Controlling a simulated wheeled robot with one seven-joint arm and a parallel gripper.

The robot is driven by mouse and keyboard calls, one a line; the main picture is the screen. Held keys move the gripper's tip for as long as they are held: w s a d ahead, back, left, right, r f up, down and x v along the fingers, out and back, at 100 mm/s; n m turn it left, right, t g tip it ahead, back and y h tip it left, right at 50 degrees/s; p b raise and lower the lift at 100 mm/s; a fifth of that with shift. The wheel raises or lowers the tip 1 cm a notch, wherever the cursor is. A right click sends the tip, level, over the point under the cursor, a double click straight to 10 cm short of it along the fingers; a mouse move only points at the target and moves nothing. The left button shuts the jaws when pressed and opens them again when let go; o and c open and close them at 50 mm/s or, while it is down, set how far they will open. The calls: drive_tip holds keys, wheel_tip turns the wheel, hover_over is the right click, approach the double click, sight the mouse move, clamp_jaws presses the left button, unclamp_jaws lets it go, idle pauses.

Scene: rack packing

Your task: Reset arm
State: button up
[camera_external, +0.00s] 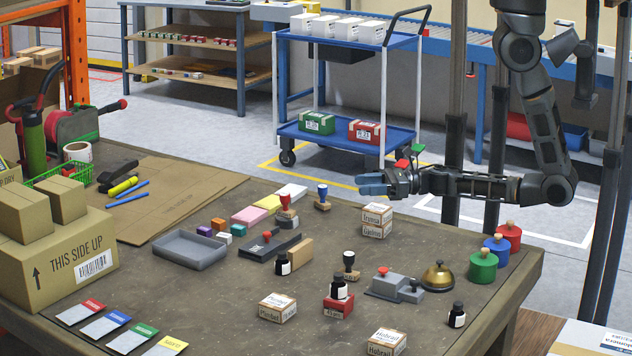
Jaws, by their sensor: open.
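My gripper (374,184) is at the end of my arm, which reaches in from the right. Its blue-tipped fingers point left above the back part of the workbench (215,285). It is open, and nothing shows between the fingers. Two stacked small labelled boxes (377,221) stand on the bench just below the gripper and apart from it. My forearm runs nearly level to the right, then the arm rises to the upper right.
A grey tray (190,250), stamps (322,197), a brass bell (437,276), small bottles (457,315) and a green weight (482,266) crowd the bench. Cartons (60,250) stand at left. A blue cart (345,135) stands behind. The bench's front middle is mostly clear.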

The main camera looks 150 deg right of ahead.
drive_tip(key=shift+a+r+t, duration=0.1)
drive_tip(key=shift+a+t, duration=0.2)
drive_tip(key=a+r+n+t+y+b, duration=0.4)
drive_tip(key=a+r+t+y, duration=0.65)
drive_tip(key=a+r, duration=0.55)
drive_tip(key=w+a+f+m+g+p, duration=0.15)
drive_tip(key=w+a+m, duration=0.55)
drive_tip(key=m, duration=0.9)
drive_tip(key=s+a+f+m+g+y+p, duration=0.1)
drive_tip(key=a+f+m+g, duration=0.1)
drive_tip(key=a+m, duration=0.5)
drive_tip(key=s+a+f+m+g+y+p, duration=0.1)
drive_tip(key=a+f+m+g, duration=0.2)
drive_tip(key=a+m, duration=0.3)
drive_tip(key=shift+s+a+f+m+g+y, duration=0.25)
drive_tip(key=shift+a+m+g+y, duration=0.15)
drive_tip(key=shift+m, duration=0.1)
